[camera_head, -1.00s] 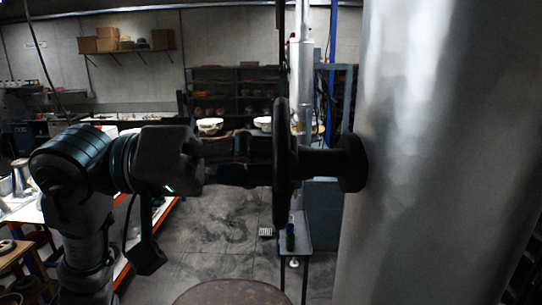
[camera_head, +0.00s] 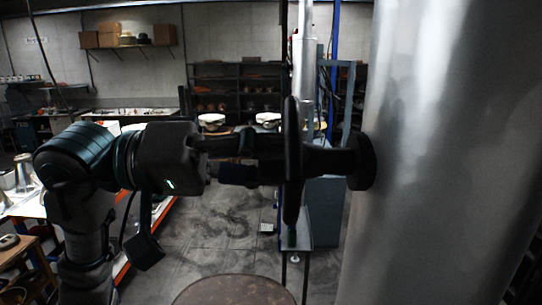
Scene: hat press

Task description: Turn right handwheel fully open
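The handwheel (camera_head: 292,200) is dark and seen edge-on, standing upright near the middle of the view. Its hub and stem (camera_head: 335,160) run right to a dark flange on a large shiny metal column (camera_head: 440,160). My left arm comes in from the left and its gripper (camera_head: 262,158) points right, at the handwheel's near face around hub height. The fingers are dark against a dark background and overlap the wheel. I cannot tell whether they are closed on it. My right gripper is not in view.
A round brown tabletop (camera_head: 235,291) is at the bottom centre. Dark shelves (camera_head: 235,90) with hats line the back wall. Open floor (camera_head: 210,235) lies between. The metal column fills the right side.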

